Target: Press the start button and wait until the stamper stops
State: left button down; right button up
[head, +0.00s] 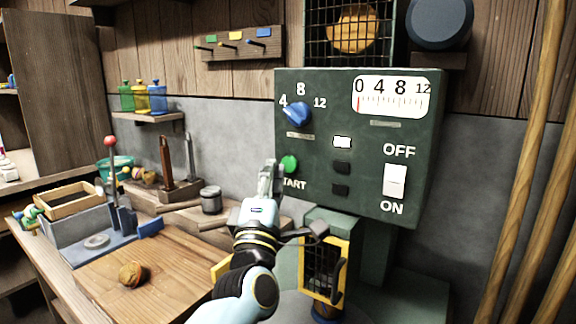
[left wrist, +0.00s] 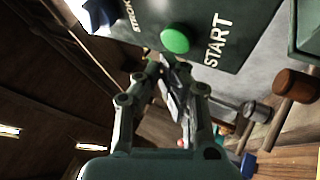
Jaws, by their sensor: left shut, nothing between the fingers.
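The green start button (head: 290,163) sits at the lower left of the dark green control panel (head: 365,122), above the word START. It also shows in the left wrist view (left wrist: 175,38). My left gripper (head: 269,168) is shut and empty, its fingertips just left of the button in the head view. In the left wrist view its fingertips (left wrist: 168,63) are just below the button; I cannot tell whether they touch it. A yellow-framed mesh guard (head: 325,270) stands under the panel, partly behind my arm. I cannot make out the stamper. My right gripper is not in view.
The panel has a blue knob (head: 297,114), a lit white lamp (head: 342,142), a white OFF/ON switch (head: 395,180) and a gauge (head: 391,96) with its red mark near 0. A wooden bench (head: 185,275) with tools lies left. Poles (head: 535,170) stand right.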

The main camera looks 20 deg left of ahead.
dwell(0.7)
pick_arm(q)
jog(key=shift+w, duration=0.45)
